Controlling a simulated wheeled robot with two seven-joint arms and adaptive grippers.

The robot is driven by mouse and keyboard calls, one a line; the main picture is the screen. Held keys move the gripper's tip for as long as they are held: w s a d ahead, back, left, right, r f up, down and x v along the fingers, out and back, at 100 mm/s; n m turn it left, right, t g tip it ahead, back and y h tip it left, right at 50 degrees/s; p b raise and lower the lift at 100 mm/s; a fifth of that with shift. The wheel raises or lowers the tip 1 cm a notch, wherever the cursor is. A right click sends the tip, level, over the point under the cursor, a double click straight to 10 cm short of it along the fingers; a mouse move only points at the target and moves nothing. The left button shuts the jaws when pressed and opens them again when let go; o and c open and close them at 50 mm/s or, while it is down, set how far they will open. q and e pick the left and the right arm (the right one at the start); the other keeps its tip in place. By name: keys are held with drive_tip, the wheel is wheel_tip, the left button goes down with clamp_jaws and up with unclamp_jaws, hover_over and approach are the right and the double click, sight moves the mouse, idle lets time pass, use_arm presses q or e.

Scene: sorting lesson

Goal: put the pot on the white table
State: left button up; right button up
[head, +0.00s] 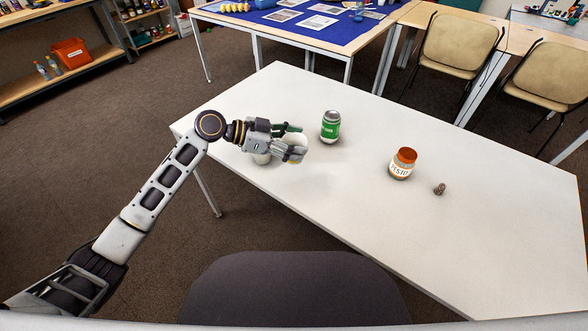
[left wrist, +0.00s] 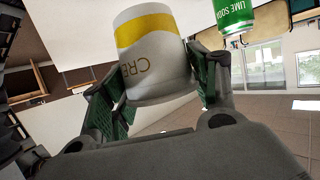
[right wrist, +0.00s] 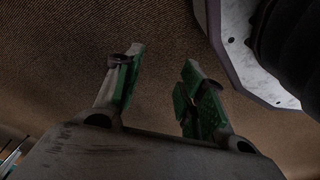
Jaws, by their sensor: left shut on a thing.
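The pot (left wrist: 158,55) is a white cup-shaped container with a yellow band and letters reading "CRE", in the left wrist view. In the head view the pot (head: 298,146) shows as a pale shape between the fingers. My left gripper (head: 293,142) is shut on it, with a green-padded finger on each side. It is over the left part of the white table (head: 460,225); I cannot tell whether the pot touches the top. My right gripper (right wrist: 160,62) is open and empty above the brown carpet; it is outside the head view.
A green lime soda can (head: 331,126) stands close to the right of my left gripper. Further right are an orange-lidded jar (head: 402,163) and a small brown lump (head: 439,189). The table's right and near parts are clear. A dark chair back (head: 295,290) stands at the near side.

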use_arm(q)
wheel_tip(320, 180, down, 4)
drive_tip(key=shift+r, duration=0.1)
drive_tip(key=shift+f, duration=0.65)
use_arm(e)
drive_tip(key=shift+w+a+r, duration=0.1)
drive_tip(key=shift+a+r, duration=0.15)
drive_tip(key=shift+r, duration=0.25)
drive_tip(key=shift+a+r, duration=0.25)
drive_tip(key=shift+r, duration=0.2)
